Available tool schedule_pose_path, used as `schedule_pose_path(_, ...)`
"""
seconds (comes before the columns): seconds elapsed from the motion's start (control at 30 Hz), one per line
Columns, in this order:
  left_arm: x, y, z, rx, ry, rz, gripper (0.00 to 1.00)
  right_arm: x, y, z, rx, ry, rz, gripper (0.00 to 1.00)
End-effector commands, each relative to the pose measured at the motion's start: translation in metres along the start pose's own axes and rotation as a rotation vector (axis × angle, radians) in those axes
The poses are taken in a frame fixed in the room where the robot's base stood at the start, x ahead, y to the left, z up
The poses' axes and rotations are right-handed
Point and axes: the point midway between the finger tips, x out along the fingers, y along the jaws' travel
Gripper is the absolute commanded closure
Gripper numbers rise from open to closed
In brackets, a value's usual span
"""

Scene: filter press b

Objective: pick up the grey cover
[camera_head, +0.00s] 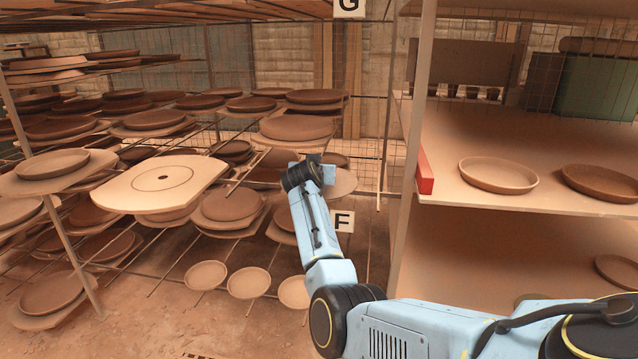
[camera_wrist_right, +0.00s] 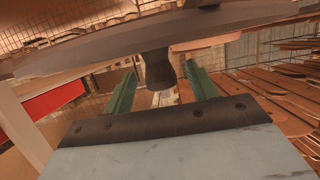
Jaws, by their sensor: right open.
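The grey cover (camera_wrist_right: 90,50) spans the top of the right wrist view as a wide, dark grey disc seen nearly edge-on. A dark, flared knob (camera_wrist_right: 158,70) sticks out from it. My right gripper (camera_wrist_right: 162,72) is open, with one green finger on each side of the knob; I cannot tell if either finger touches it. In the head view, my right arm reaches to the middle, and its wrist hides the fingers. A pale disc edge (camera_head: 343,184) shows just behind the wrist there. My left gripper is not in view.
A rack with many clay plates (camera_head: 300,127) and a large pale board (camera_head: 160,184) fills the left. At right stands a shelf (camera_head: 520,195) with shallow dishes and a red block (camera_head: 424,172) at its edge. The red block also shows in the right wrist view (camera_wrist_right: 55,100).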

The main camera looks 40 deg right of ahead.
Motion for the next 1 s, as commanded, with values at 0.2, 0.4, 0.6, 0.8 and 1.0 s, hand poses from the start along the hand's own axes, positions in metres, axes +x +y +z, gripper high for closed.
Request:
schedule_pose_path(0.2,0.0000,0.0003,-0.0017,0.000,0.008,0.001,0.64,0.0005,0.0000,-0.0002,0.000,0.000,0.000,0.42)
schedule_pose_path(0.4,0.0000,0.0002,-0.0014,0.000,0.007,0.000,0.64,0.0003,-0.0001,0.0000,0.000,0.000,0.000,0.65)
schedule_pose_path(0.6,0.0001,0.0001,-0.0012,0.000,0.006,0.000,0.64,0.0003,-0.0002,0.0002,0.000,0.000,0.000,0.91)
schedule_pose_path(0.8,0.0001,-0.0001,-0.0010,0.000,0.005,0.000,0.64,0.0001,-0.0003,-0.0007,0.000,0.002,-0.001,0.96)
schedule_pose_path(1.0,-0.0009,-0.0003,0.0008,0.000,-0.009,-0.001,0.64,-0.0008,-0.0003,-0.0037,0.000,0.002,-0.001,0.96)
